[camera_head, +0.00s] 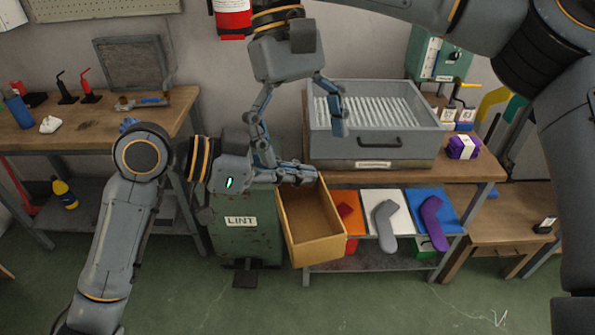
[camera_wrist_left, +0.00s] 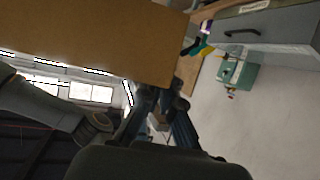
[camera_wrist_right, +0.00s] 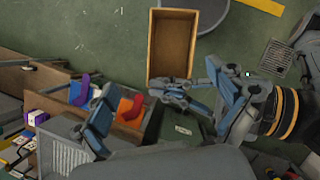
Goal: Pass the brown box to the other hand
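The brown box (camera_head: 318,243) is an open-topped, empty tray, held in the air in front of the lower shelf. My left gripper (camera_head: 300,174) is shut on its near-wall rim at the top end in the head view. In the left wrist view the box (camera_wrist_left: 100,40) fills the upper left, against the fingertips (camera_wrist_left: 165,98). My right gripper (camera_head: 302,147) is open and empty, pointing down above the left gripper, its fingers spread wide. In the right wrist view the box (camera_wrist_right: 172,45) lies beyond the spread fingers, apart from them.
A green LINT bin (camera_head: 243,235) stands just left of the box. A grey tray with a ribbed inside (camera_head: 374,150) sits on the workbench behind. Sock shapes lie on coloured boards, such as the purple one (camera_head: 433,222), on the shelf at right. The floor in front is clear.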

